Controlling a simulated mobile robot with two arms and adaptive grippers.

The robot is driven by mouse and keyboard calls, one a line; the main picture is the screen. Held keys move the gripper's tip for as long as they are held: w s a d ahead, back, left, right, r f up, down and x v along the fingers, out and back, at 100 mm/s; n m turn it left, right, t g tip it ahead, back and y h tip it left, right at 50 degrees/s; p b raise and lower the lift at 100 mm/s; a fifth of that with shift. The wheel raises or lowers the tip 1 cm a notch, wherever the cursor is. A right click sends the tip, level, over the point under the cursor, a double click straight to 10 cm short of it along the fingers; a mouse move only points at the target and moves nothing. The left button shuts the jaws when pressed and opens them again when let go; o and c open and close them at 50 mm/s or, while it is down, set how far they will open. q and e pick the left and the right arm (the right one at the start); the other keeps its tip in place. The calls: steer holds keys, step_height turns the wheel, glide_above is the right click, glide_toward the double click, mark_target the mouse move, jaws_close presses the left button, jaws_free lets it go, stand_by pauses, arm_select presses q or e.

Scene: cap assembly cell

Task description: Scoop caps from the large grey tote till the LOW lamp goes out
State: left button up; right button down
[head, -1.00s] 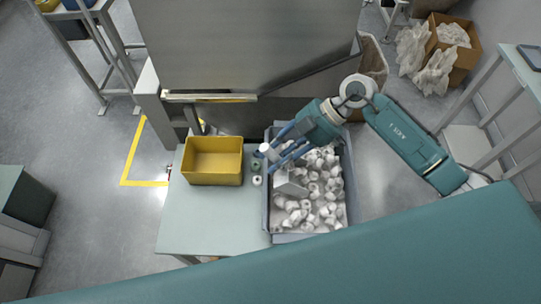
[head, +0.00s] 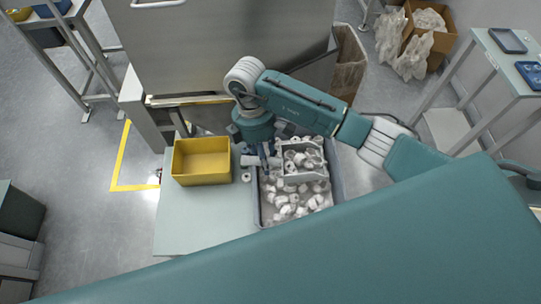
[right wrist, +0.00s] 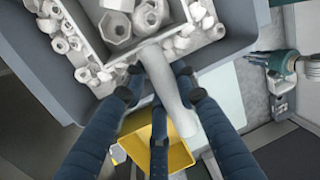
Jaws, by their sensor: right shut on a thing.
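The large grey tote (head: 257,208) stands on the right of the pale bench and holds many white caps (head: 293,207). My right gripper (head: 262,158) is shut on the handle of a whitish scoop (head: 304,179). The scoop is over the far part of the tote with several caps in it. In the right wrist view my blue fingers (right wrist: 155,85) close around the scoop handle (right wrist: 166,75), and the tote rim (right wrist: 228,45) shows below. A teal gripper at the right of that view appears to be my left one (right wrist: 262,62); its jaw opening is unclear. No LOW lamp can be made out.
A yellow bin (head: 203,178) stands on the bench (head: 200,215) left of the tote. A small white cap (head: 246,177) is between them. A large grey metal cabinet (head: 225,45) rises behind the bench. The bench's front part is clear.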

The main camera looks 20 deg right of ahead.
steer(key=r+p, duration=0.1)
steer(key=a+r+p, duration=0.1)
steer(key=r, duration=0.1)
steer(key=r+p, duration=0.1)
steer(key=shift+w+a+r, duration=0.2)
steer(key=shift+a+r, duration=0.1)
steer(key=shift+r, duration=0.1)
steer(key=shift+w+a+r+p, duration=0.1)
steer(key=shift+a+r+p, duration=0.3)
steer(key=shift+r, duration=0.4)
stand_by(0.3)
